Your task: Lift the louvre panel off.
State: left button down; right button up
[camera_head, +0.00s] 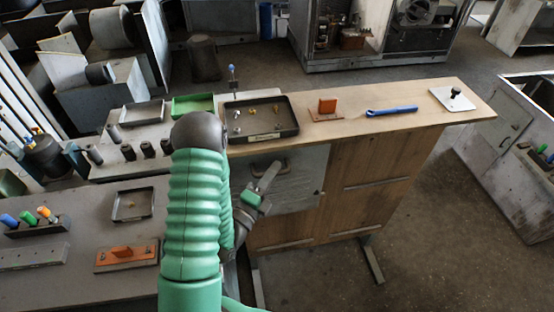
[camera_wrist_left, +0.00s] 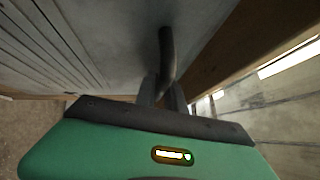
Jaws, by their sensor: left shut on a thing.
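The louvre panel (camera_head: 300,178) is a grey metal sheet on the front of the wooden bench. In the left wrist view its slotted face (camera_wrist_left: 60,45) fills the upper left. Its dark, curved handle (camera_wrist_left: 167,50) runs down between my fingers, and also shows near the panel's top in the head view (camera_head: 268,164). My left gripper (camera_head: 268,178), on the green arm, is in front of the panel. In the left wrist view its fingers (camera_wrist_left: 163,92) are shut on the handle. My arm hides the panel's left part. My right gripper is not in view.
The wooden bench top (camera_head: 350,125) carries a dark tray (camera_head: 262,132) of small parts, an orange block (camera_head: 327,106), a blue wrench (camera_head: 392,111) and a white plate with a black knob (camera_head: 455,98). A grey table (camera_head: 80,280) stands at left.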

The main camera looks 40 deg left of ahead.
pick_arm(q)
jog(key=s+d+p, duration=0.5)
jog(key=d+p, duration=0.1)
jog(key=shift+s+r, duration=0.15)
dwell(0.3)
